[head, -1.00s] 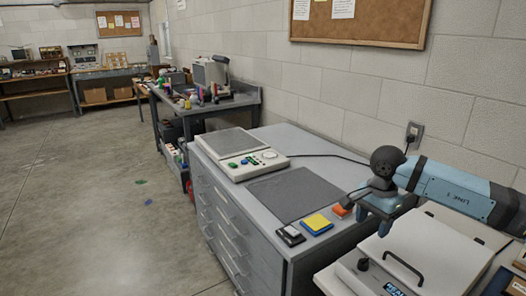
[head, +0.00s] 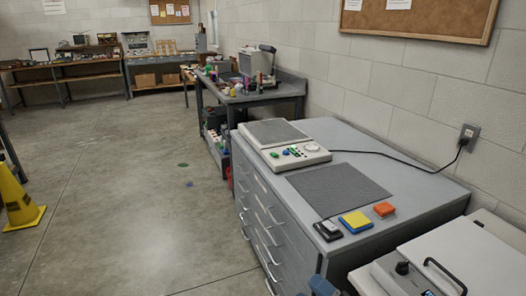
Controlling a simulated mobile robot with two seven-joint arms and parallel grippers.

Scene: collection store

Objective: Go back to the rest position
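Neither gripper can be made out in the head view. Only a small blue and dark piece shows at the bottom edge, left of the white device; it looks like part of my own arm, and no fingers can be told on it. Nothing touches these from above.
A white control panel device (head: 290,157) and a dark mat (head: 340,188) are on the cabinet. A white lidded device (head: 470,255) stands at front right. A workbench (head: 250,98) lies behind.

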